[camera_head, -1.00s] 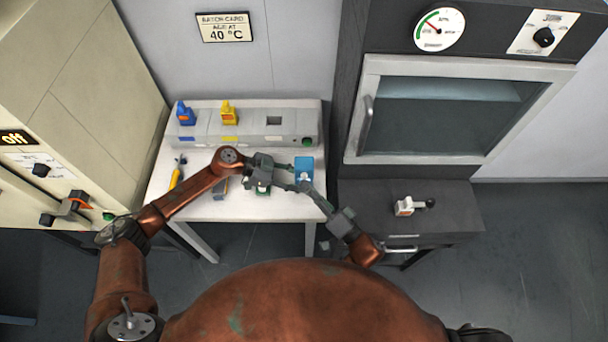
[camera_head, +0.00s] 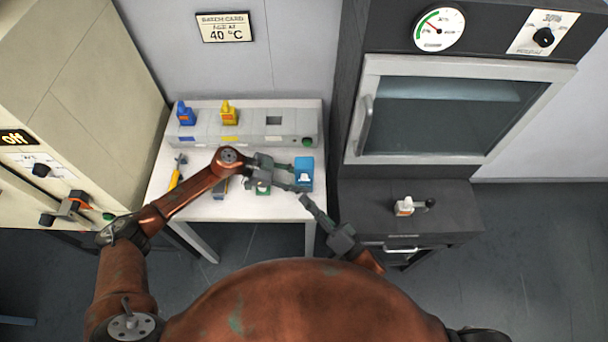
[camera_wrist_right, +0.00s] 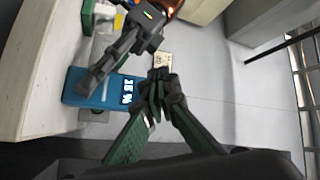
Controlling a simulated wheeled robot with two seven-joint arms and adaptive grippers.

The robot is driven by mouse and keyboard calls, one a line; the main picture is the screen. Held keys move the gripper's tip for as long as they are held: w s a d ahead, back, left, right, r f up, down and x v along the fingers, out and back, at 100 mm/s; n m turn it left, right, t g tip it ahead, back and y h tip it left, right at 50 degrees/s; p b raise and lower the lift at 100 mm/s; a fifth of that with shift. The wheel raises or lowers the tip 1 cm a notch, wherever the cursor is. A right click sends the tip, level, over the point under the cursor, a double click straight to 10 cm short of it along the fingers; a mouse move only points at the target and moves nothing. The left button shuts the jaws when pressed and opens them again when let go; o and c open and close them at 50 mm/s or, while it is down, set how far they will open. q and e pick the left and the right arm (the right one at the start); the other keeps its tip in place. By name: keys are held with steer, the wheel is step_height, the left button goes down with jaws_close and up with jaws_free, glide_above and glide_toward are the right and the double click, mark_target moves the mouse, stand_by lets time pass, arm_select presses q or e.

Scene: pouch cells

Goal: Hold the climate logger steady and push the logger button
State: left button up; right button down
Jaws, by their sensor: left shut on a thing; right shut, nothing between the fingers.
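The climate logger (camera_head: 304,168) is a blue box with a small white display, at the right end of the white table. In the right wrist view the logger (camera_wrist_right: 88,96) shows lit digits on its face. My left gripper (camera_head: 290,174) reaches in from the left and is shut on the logger; its dark fingers also show in the right wrist view (camera_wrist_right: 92,84). My right gripper (camera_head: 306,199) is shut and empty, just in front of the logger and apart from it. Its fingertips (camera_wrist_right: 160,78) meet in the right wrist view. I cannot make out the logger button.
A yellow-handled tool (camera_head: 176,174) lies left. A dark oven (camera_head: 440,115) and cabinet stand right.

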arm_select(q)
steer(key=o, duration=0.9)
arm_select(e)
steer(key=shift+s, duration=1)
arm_select(q)
steer(key=shift+o, duration=0.2)
steer(key=v, duration=1.2)
